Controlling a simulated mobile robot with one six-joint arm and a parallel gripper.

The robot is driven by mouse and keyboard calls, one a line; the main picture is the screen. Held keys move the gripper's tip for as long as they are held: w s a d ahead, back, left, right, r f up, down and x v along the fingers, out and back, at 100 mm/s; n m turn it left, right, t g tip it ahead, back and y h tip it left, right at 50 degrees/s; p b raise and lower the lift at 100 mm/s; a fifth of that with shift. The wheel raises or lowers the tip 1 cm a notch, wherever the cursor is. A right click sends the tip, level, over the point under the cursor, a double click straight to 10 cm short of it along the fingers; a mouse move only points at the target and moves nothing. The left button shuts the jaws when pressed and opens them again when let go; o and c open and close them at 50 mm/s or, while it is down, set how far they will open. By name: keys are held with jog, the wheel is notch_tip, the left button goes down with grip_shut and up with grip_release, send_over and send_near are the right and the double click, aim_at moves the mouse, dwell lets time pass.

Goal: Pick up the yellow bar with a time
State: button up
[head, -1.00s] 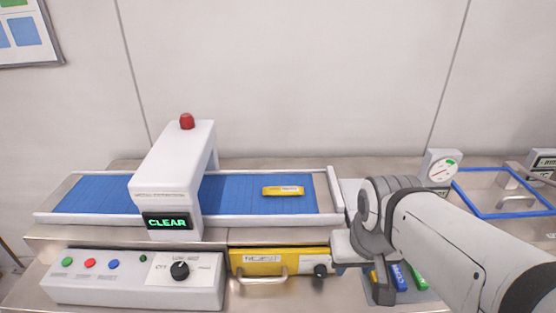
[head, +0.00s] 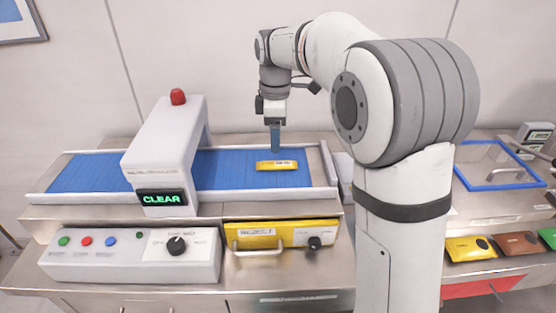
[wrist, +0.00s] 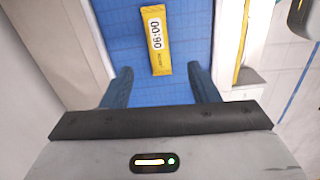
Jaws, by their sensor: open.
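The yellow bar (head: 277,165) lies flat on the blue conveyor belt (head: 230,170), to the right of the white scanner arch. In the wrist view the bar (wrist: 157,40) shows a white label with a time-like print that looks like "00:90" as seen. My gripper (head: 275,145) points down above the belt, just behind the bar in the head view. In the wrist view its two blue fingers (wrist: 160,88) are spread apart with only belt between them. The bar lies beyond the fingertips, roughly in line with the gap.
The scanner arch (head: 166,155) has a red lamp and a display reading CLEAR. A control panel (head: 130,255) and a yellow-fronted drawer (head: 268,234) sit in front. Several coloured packets (head: 470,248) lie at right near a blue-framed lid (head: 505,168). White rails edge the belt.

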aim_at(275, 163)
jog(key=shift+w+a+f+n, duration=0.25)
jog(key=shift+w+n, duration=0.05)
jog(key=shift+f, duration=0.35)
jog(key=f, duration=0.5)
jog(key=shift+s+d+f+p, duration=0.2)
jog(key=shift+p, duration=0.1)
jog(key=shift+f, duration=0.7)
jog(key=shift+c, duration=0.4)
jog(key=c, duration=1.1)
jog(key=shift+o, duration=0.2)
